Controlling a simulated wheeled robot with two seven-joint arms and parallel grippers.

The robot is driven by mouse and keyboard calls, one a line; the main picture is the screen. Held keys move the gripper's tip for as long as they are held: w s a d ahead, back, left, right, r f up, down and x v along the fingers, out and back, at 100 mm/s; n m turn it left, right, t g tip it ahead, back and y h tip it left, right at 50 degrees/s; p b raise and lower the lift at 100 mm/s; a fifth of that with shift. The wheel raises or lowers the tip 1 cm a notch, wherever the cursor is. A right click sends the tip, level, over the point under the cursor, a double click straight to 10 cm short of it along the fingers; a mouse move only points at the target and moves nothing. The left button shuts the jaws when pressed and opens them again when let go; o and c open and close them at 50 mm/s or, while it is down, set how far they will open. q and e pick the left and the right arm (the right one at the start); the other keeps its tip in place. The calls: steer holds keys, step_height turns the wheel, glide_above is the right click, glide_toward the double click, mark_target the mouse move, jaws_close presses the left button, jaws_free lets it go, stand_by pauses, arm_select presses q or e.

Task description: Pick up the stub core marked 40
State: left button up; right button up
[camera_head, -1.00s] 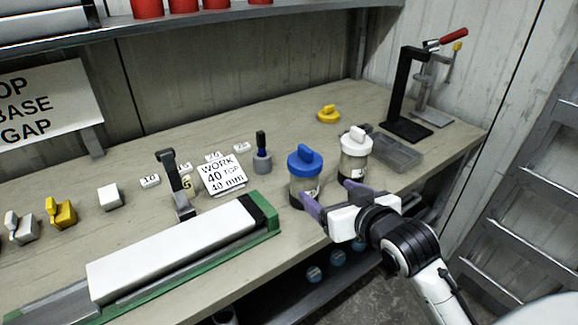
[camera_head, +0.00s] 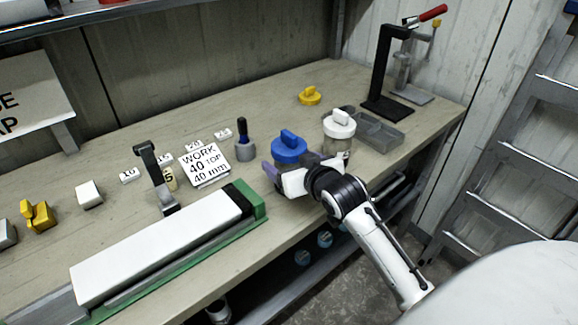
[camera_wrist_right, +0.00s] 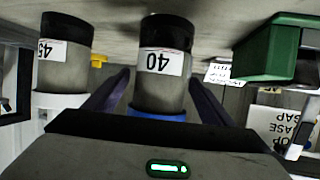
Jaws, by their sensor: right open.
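The stub core marked 40 (camera_wrist_right: 160,75) is a grey cylinder with a dark end band, a white label and a blue cap (camera_head: 289,146). It stands on the bench; the wrist view shows it upside down. My right gripper (camera_head: 290,165) is open, with one purple finger on each side of this core. The fingers (camera_wrist_right: 160,85) show gaps to it in the wrist view. In the head view the gripper hides most of the core below its cap. A similar core marked 45 (camera_wrist_right: 62,60) has a white cap (camera_head: 339,122) and stands beside it. My left gripper is out of view.
A white card (camera_head: 205,165) reads WORK 40 TOP 40 mm. A green-ended tray (camera_head: 245,205) holds a long white bar along the front edge.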

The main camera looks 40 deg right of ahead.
steer(key=c, duration=1.6)
steer(key=shift+w+r, duration=0.1)
steer(key=shift+r, duration=0.05)
steer(key=shift+c, duration=0.3)
